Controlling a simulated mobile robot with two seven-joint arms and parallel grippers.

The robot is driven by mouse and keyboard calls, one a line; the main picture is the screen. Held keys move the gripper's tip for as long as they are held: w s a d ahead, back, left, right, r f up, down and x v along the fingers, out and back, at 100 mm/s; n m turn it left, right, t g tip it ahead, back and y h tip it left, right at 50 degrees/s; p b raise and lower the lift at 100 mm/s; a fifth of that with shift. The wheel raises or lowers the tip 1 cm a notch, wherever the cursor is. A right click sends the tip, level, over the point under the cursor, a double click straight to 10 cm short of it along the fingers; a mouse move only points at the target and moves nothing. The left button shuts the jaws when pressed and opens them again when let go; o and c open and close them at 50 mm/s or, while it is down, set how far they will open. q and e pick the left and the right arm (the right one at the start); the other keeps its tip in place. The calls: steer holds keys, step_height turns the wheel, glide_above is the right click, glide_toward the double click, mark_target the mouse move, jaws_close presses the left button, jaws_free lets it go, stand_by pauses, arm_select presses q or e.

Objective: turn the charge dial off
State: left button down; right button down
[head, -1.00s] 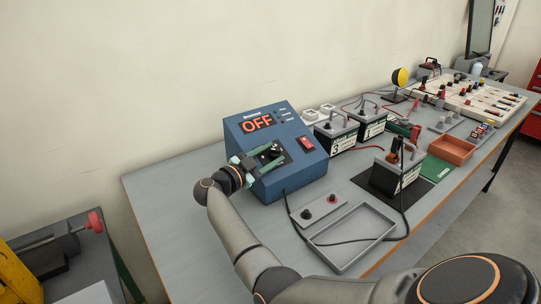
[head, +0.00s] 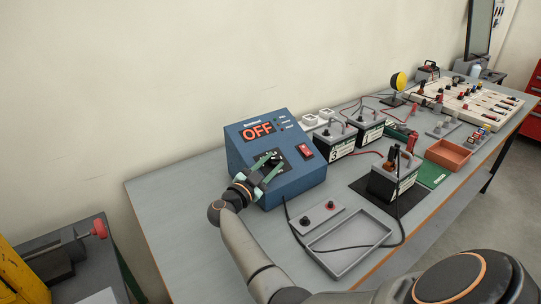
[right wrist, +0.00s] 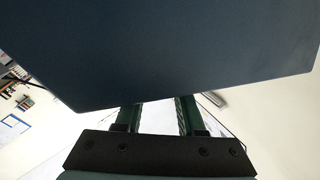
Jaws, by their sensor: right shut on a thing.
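The blue charger box (head: 297,185) stands on the workbench, and its display (head: 257,132) reads OFF in orange. The charge dial's black plate (head: 267,156) is on the sloped front, left of a red switch (head: 306,151). My right gripper (head: 270,168) is at the dial, its green fingers closed on the knob, which they mostly hide. In the right wrist view a dark blue face of the box (right wrist: 170,50) fills the upper middle and covers the fingertips. My left gripper is not in view.
Labelled batteries (head: 335,150) stand right of the charger, another battery (head: 392,180) on a black mat. A grey tray (head: 345,266) and a small plate with two knobs (head: 316,216) lie in front. A black cable runs around the tray. The bench left of the charger is clear.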

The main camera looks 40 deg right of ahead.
steer(key=n+t+p, duration=0.1)
steer(key=t, duration=0.1)
steer(key=shift+s+r+n+t, duration=0.1)
steer(key=shift+n+t, duration=0.2)
steer(key=shift+t+p, duration=0.3)
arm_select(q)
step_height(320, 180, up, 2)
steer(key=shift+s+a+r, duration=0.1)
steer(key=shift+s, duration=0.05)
arm_select(e)
steer(key=c, duration=0.5)
jaws_free()
steer(key=shift+f, duration=0.2)
steer(key=shift+r, duration=0.15)
